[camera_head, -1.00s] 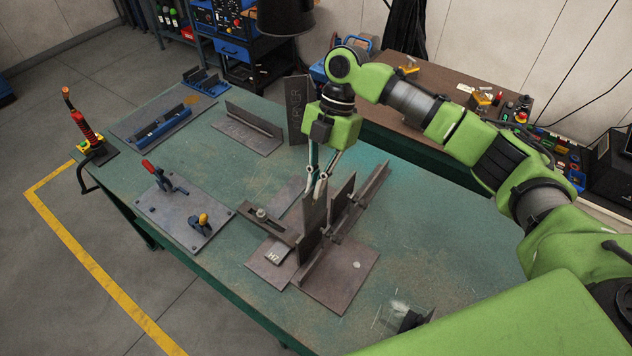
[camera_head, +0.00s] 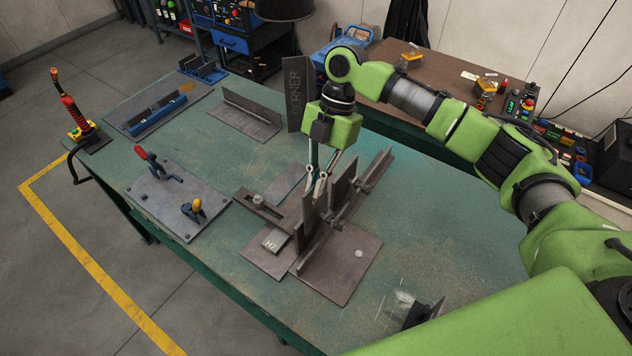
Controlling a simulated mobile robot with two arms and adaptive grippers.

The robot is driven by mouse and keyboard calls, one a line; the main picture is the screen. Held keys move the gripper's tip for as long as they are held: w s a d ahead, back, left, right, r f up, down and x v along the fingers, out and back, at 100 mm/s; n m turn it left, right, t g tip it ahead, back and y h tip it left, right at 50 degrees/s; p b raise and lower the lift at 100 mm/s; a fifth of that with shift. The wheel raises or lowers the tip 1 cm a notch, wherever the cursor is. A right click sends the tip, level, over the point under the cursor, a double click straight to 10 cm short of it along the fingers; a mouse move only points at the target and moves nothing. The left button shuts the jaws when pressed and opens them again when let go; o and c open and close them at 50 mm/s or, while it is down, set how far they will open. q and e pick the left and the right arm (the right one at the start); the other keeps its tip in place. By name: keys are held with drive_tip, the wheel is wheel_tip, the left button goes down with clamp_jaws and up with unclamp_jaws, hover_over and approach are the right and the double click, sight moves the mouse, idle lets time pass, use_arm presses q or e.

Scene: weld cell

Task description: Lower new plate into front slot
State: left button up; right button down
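My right gripper (camera_head: 319,178) points down over the fixture (camera_head: 345,280) on the green table. Its fingers are shut on the top of a dark, narrow steel plate, the new plate (camera_head: 308,208). The plate stands upright at the near-left end of the fixture, among its upright rails. The rails hide its lower edge, so I cannot tell how deep it sits in the front slot. Another upright plate (camera_head: 344,180) stands just behind it to the right. My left gripper is not in view.
A small block marked H7 (camera_head: 273,243) lies beside the fixture. A clamp board (camera_head: 178,205) is to the left. A tall lettered plate (camera_head: 293,95) stands behind the gripper. A dark bracket (camera_head: 418,313) lies at the near right. The table's right middle is clear.

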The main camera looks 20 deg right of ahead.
drive_tip(key=shift+f+b, duration=1.6)
drive_tip(key=shift+f, duration=2.1)
